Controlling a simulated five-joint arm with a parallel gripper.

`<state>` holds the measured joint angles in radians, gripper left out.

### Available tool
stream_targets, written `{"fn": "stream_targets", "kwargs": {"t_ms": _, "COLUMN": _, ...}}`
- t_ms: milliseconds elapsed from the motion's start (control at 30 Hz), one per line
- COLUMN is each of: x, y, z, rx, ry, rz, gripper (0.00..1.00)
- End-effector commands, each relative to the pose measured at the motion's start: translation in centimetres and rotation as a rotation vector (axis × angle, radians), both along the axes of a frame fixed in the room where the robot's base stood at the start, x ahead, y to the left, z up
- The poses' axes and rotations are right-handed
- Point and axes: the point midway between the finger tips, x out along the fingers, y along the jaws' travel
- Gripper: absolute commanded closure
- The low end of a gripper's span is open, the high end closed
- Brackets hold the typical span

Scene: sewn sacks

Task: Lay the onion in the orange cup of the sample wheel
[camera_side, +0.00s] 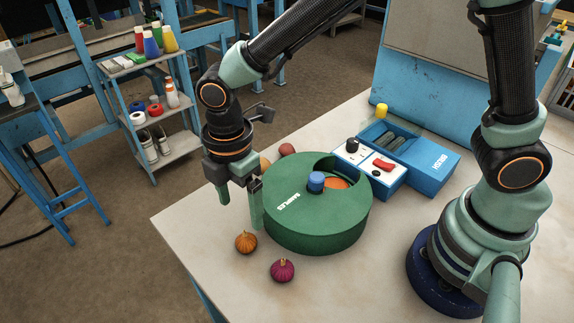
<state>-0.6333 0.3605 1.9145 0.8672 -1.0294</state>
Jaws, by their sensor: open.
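The green sample wheel (312,228) stands on the table, with a blue knob (316,181) on top. Through the opening in its cover, part of an orange cup (338,184) shows. A brown-orange, ridged, onion-like sack (246,243) lies on the table left of the wheel's front. My gripper (239,208) is open and empty, pointing down at the wheel's left side, above and behind the brown-orange sack. I cannot tell its exact height.
A tan round thing (265,163) and a reddish one (287,149) sit behind the wheel, partly hidden. A blue machine (428,168) with a white switch panel (370,166) stands behind right. A yellow cylinder (381,111) is farther back.

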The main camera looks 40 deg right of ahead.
Motion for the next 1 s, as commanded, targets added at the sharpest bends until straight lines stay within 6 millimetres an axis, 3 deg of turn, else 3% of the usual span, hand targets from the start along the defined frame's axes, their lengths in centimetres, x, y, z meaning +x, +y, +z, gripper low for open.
{"fn": "stream_targets", "kwargs": {"t_ms": 200, "x": -0.1, "y": -0.1, "z": -3.7, "rx": -0.003, "ry": 0.004, "rz": -0.003, "gripper": 0.12}}
{"fn": "stream_targets", "kwargs": {"t_ms": 467, "x": 0.0, "y": -0.1, "z": -5.5, "rx": -0.001, "ry": 0.002, "rz": -0.005, "gripper": 0.12}}
{"fn": "stream_targets", "kwargs": {"t_ms": 700, "x": 0.1, "y": -0.2, "z": -8.9, "rx": -0.001, "ry": 0.003, "rz": -0.005, "gripper": 0.12}}
{"fn": "stream_targets", "kwargs": {"t_ms": 1000, "x": 0.2, "y": -0.1, "z": -10.0, "rx": 0.001, "ry": -0.001, "rz": -0.005, "gripper": 0.12}}
